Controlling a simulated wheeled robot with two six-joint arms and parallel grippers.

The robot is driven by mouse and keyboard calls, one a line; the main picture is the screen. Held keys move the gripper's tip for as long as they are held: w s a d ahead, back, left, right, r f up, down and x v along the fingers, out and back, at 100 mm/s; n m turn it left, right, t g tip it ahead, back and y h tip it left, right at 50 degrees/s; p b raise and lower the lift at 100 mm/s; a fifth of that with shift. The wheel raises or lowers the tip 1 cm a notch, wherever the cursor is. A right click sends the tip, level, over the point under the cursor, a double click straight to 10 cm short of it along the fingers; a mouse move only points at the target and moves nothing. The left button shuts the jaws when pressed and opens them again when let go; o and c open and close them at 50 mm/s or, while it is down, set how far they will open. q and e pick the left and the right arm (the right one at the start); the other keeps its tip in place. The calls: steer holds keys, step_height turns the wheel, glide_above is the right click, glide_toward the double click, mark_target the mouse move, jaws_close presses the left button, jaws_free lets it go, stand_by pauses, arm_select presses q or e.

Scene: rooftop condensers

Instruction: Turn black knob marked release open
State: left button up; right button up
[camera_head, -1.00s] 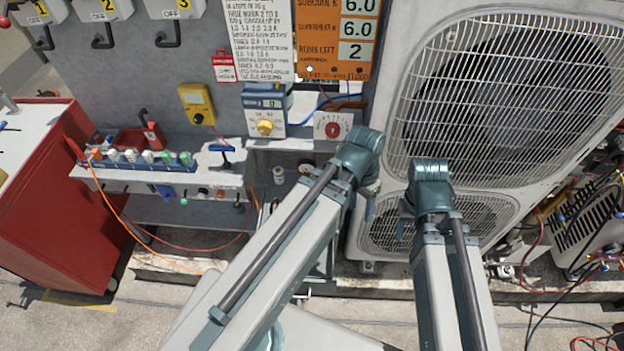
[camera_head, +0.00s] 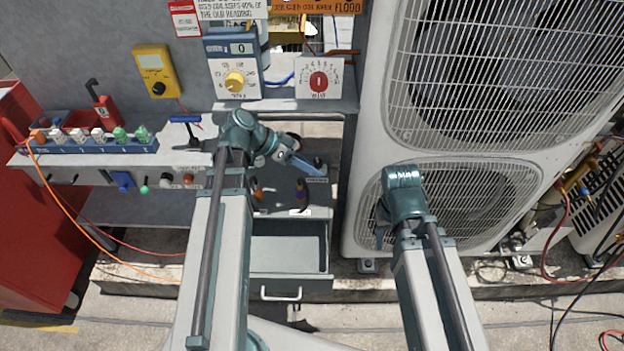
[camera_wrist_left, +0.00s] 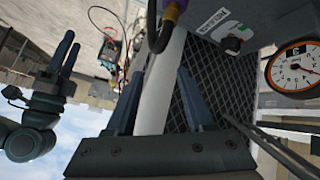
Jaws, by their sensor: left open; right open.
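A black knob (camera_wrist_left: 233,44) sits on a grey panel beside a printed label that is upside down and partly readable in the left wrist view. I cannot make the knob out in the head view. My left gripper (camera_head: 314,164) reaches into the recess under the shelf; in its wrist view the two fingers (camera_wrist_left: 160,98) are apart with nothing between them. The knob lies beyond the fingertips, to the right, and is not touched. My right gripper (camera_head: 381,228) hangs before the condenser's lower grille, mostly hidden by its own wrist; its open fingers show in the left wrist view (camera_wrist_left: 65,65).
A gauge (camera_wrist_left: 295,68) is right of the knob. A purple-collared dark hook (camera_wrist_left: 165,25) is close ahead of the left fingers. An open drawer (camera_head: 288,272) is below the recess. The condenser (camera_head: 365,150) stands to the right, a shelf (camera_head: 190,140) to the left.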

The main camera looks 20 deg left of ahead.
mark_target(317, 162)
arm_select(q)
steer(key=w+a+f+t+b, duration=0.1)
steer(key=a+b, duration=0.2)
steer(key=a+f+m+t+h+b, duration=0.1)
steer(key=a+f+t+b, duration=0.1)
steer(key=a+b, duration=0.1)
steer(key=w+a+f+t+b, duration=0.1)
steer(key=a+f+b, duration=0.1)
steer(key=a, duration=0.3)
steer(key=shift+w+a+f+t+h+b, duration=0.15)
steer(key=shift+w+a+t+h+b, duration=0.2)
steer(key=shift+b, duration=0.25)
steer(key=shift+a+m, duration=0.15)
steer(key=shift+m, duration=0.15)
steer(key=b+x, duration=0.5)
steer(key=x, duration=0.7)
steer(key=shift+w, duration=0.25)
steer(key=shift+w+d+f, duration=0.15)
steer(key=shift+w+d, duration=0.25)
steer(key=shift+d, duration=0.25)
arm_select(e)
step_height(317, 162, down, 17)
arm_select(q)
jaws_close()
steer(key=shift+s+d, duration=0.1)
